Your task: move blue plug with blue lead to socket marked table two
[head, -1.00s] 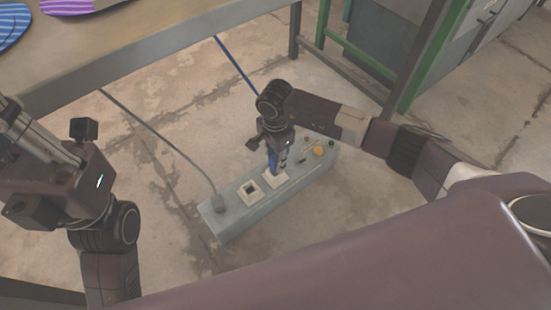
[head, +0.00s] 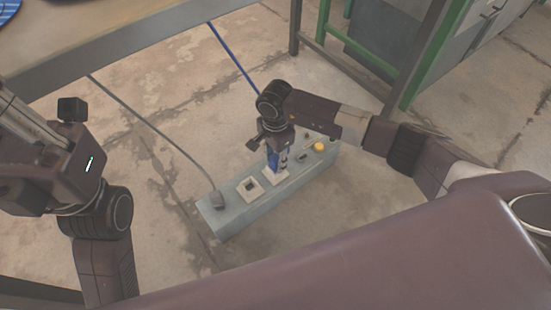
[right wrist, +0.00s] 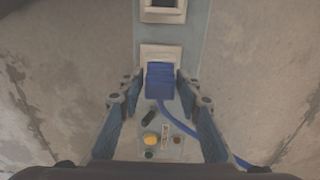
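The blue plug (right wrist: 160,84) sits at a white-framed socket on the grey socket strip (head: 232,217), which lies on the floor. Its blue lead (right wrist: 178,121) runs down and right in the right wrist view. My right gripper (right wrist: 160,80) is above the strip, with one finger on each side of the plug. Narrow gaps seem to show between fingers and plug. In the head view the right gripper (head: 279,160) partly hides the plug and its socket. An empty white-framed socket (head: 249,188) is beside it. My left gripper's fingertips are out of view. No readable socket marking shows.
A grey plug (head: 217,200) with a grey lead (head: 150,128) is at the strip's left end. A yellow button (head: 319,147) is toward the right end. A bench (head: 130,38) and a green-framed stand (head: 352,61) are behind. Bare floor surrounds the strip.

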